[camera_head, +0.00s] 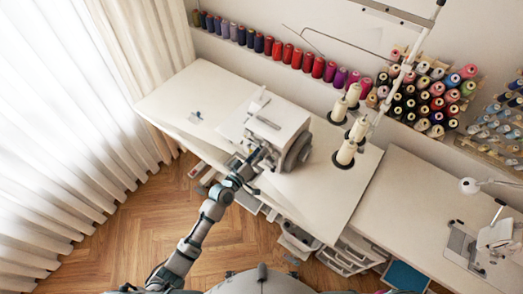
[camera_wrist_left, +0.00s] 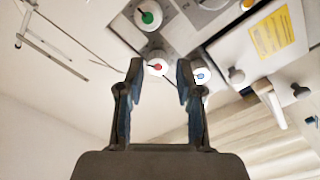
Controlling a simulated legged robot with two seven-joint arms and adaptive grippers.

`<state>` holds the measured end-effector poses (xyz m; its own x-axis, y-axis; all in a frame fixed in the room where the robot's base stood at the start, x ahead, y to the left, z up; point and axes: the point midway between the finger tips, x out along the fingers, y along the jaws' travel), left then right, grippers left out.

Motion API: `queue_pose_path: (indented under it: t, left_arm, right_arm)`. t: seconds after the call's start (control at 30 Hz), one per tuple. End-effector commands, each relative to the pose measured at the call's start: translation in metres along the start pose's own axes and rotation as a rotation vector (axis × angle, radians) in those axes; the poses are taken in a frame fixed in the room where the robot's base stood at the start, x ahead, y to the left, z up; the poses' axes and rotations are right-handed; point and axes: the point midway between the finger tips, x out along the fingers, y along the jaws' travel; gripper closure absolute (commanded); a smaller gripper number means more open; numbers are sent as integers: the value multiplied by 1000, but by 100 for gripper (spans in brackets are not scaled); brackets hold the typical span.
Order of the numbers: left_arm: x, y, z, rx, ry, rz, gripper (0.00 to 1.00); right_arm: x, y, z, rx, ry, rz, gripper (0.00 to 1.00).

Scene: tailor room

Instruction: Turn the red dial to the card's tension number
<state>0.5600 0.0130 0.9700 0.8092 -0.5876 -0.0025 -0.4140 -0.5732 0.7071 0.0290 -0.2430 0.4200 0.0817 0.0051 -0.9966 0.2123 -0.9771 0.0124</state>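The red dial (camera_wrist_left: 157,67) is a white knob with a red centre on the machine's face. In the left wrist view it shows between the fingertips of my left gripper (camera_wrist_left: 160,72). The fingers are apart, one on each side of it; I cannot tell whether they touch it. A yellow card (camera_wrist_left: 272,33) with small print is on the machine's panel at the right; its number is too small to read. In the head view my left gripper (camera_head: 250,166) is at the front of the white sewing machine (camera_head: 275,122), where the dials are hidden. My right gripper is not in view.
A green dial (camera_wrist_left: 148,15) and a blue dial (camera_wrist_left: 200,73) sit close to the red one. Thread cones (camera_head: 345,153) stand on the table (camera_head: 325,195) right of the machine. The table's left part is mostly clear. A second table (camera_head: 400,205) stands at the right.

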Motion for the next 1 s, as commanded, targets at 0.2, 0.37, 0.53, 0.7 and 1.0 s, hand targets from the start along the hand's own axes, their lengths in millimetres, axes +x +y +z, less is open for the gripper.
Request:
queue_pose_path:
  t: [0.2,0.37,0.53,0.7,1.0]
  left_arm:
    - [-50,-2,2,3,-4,-3,64]
    - [-81,-3,1,1,-3,-4,64]
    - [-99,-3,1,0,-3,-3,64]
    - [-103,-2,1,-1,-2,-2,64]
    - [-102,-2,1,-1,-2,-2,64]
  right_arm:
    - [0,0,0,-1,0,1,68]
    - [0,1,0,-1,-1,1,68]
    - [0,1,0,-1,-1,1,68]
    - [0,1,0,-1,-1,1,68]
    - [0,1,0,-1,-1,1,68]
